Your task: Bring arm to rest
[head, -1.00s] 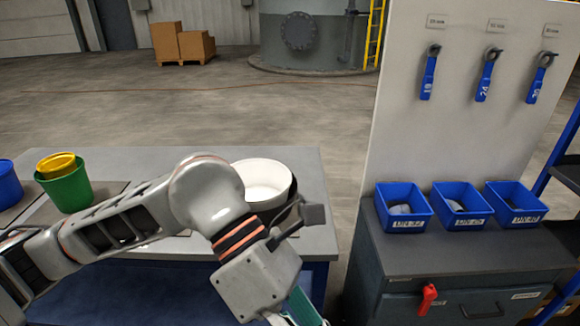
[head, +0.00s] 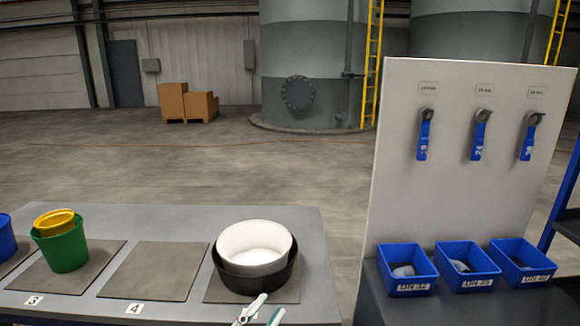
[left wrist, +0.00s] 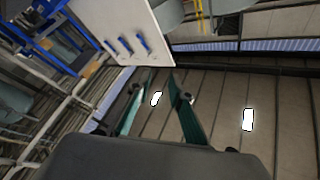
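My left gripper (head: 262,312) shows only as pale and teal finger parts at the bottom edge of the head view, in front of the black pan and the table. In the left wrist view its two teal fingers (left wrist: 158,90) stand apart with nothing between them, so it is open and empty. That view is tilted and looks towards the tool board (left wrist: 115,25), the wall and the ceiling. The rest of my left arm is below the head view. My right gripper is not in view.
The grey table (head: 190,215) holds a green bucket (head: 62,248) with a yellow one in it, a blue bucket (head: 6,238), and a white bowl (head: 254,250) in a black pan (head: 252,284). Mat 4 (head: 160,270) is bare.

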